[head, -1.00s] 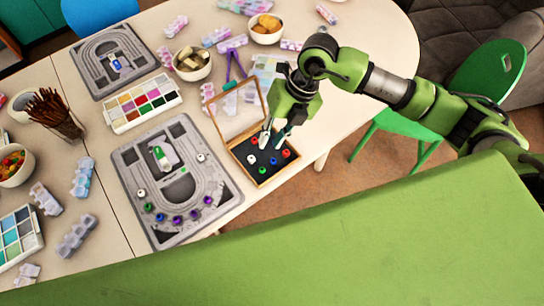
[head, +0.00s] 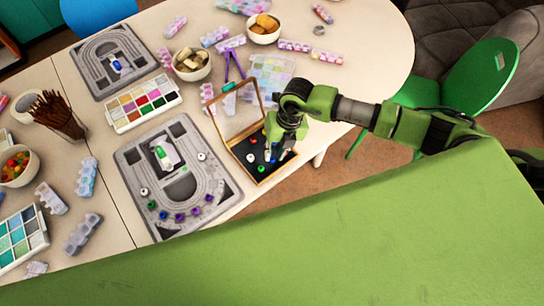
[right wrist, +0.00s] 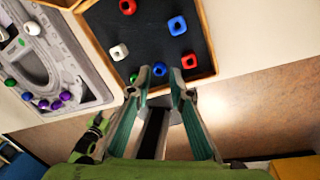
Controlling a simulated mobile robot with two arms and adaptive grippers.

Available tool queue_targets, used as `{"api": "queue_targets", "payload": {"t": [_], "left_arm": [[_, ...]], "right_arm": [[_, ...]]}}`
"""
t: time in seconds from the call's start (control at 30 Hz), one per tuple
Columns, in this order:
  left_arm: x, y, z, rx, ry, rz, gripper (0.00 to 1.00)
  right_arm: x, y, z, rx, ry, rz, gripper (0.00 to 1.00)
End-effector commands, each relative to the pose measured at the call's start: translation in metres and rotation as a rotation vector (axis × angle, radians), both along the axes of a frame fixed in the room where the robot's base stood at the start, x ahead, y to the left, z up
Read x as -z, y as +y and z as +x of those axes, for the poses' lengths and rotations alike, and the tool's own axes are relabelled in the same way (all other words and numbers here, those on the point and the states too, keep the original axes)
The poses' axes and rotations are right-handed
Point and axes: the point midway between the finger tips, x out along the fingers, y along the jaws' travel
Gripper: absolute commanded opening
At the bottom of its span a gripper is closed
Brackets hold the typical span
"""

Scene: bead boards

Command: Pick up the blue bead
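A shallow wooden box (head: 262,184) with a dark lining and a raised clear lid holds loose beads. In the right wrist view, one blue bead (right wrist: 159,69) lies between the fingertips of my right gripper (right wrist: 160,78), near the box's front edge. The fingers look open, with a gap on each side of this bead. A second blue bead (right wrist: 177,25) lies farther in. My right gripper also shows in the head view (head: 275,152), low over the box and hiding part of it. My left gripper is not in view.
A red bead (right wrist: 189,61), a green bead (right wrist: 133,77) and a white bead (right wrist: 119,52) lie close around the fingers. A grey bead board (head: 228,192) with several beads stands left of the box. The table edge runs just in front.

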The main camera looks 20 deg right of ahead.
Motion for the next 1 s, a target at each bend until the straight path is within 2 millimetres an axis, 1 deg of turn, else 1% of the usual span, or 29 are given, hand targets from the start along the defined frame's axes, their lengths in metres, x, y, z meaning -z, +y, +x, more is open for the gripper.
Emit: {"api": "queue_targets", "payload": {"t": [0.03,0.1,0.27,0.43,0.47,0.5,0.87,1.0], "left_arm": [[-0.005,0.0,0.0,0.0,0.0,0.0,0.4],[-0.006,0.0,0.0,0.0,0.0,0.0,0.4],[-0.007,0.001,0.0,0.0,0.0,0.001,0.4],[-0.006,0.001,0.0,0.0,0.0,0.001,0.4],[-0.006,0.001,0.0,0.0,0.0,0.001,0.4],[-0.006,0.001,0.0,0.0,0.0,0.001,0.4],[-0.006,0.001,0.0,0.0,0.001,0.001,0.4],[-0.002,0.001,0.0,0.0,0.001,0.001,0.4]], "right_arm": [[0.005,0.002,0.0,0.001,0.002,0.0,0.2],[0.014,0.004,0.0,0.002,0.001,0.001,0.2],[0.023,0.005,0.001,0.0,0.0,0.001,0.2],[0.023,0.005,0.001,0.0,-0.001,0.001,0.2],[0.023,0.005,0.001,0.0,-0.001,0.001,0.12],[0.023,0.005,0.001,0.0,-0.001,0.001,0.07],[0.022,0.005,0.001,0.0,-0.001,0.001,0.06],[0.018,0.005,0.002,-0.001,-0.003,0.003,0.06]]}}
